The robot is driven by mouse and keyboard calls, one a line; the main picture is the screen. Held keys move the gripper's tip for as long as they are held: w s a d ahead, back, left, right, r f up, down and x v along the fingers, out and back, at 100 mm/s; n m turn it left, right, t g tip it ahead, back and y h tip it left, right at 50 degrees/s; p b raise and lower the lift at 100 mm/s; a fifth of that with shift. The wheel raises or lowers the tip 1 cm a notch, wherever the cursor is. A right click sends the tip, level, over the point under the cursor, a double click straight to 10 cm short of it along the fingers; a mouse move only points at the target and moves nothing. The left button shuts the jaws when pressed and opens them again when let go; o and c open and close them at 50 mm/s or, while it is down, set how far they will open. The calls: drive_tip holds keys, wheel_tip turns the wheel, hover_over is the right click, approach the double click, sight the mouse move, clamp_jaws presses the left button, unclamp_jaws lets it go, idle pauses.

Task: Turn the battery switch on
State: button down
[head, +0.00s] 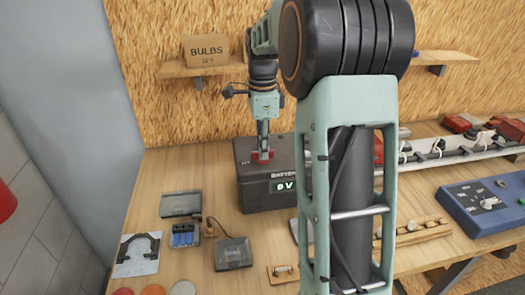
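The dark grey battery box (268,196) stands on the wooden bench, left of my arm. Its front has the word "BATTERY", partly covered by my arm, and a lit green display (284,186) that appears to read "0 V". The red battery switch (259,157) is on top of the box. My gripper (264,152) points down at the switch, its fingertips at or touching the red part. The fingers look close together, but whether they are shut on the switch is too small to tell. My arm hides the box's right side.
A shelf (172,71) with a "BULBS" box (206,50) is on the back wall. Small dark devices (233,253) and a battery holder (185,236) lie at left. A blue panel with a dial (487,205) is at right. A white rail (465,149) runs behind it.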

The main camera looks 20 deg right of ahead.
idle(0.5)
drive_tip(key=shift+m+p, duration=0.35)
drive_tip(key=shift+m, duration=2.35)
drive_tip(key=shift+p, duration=0.3)
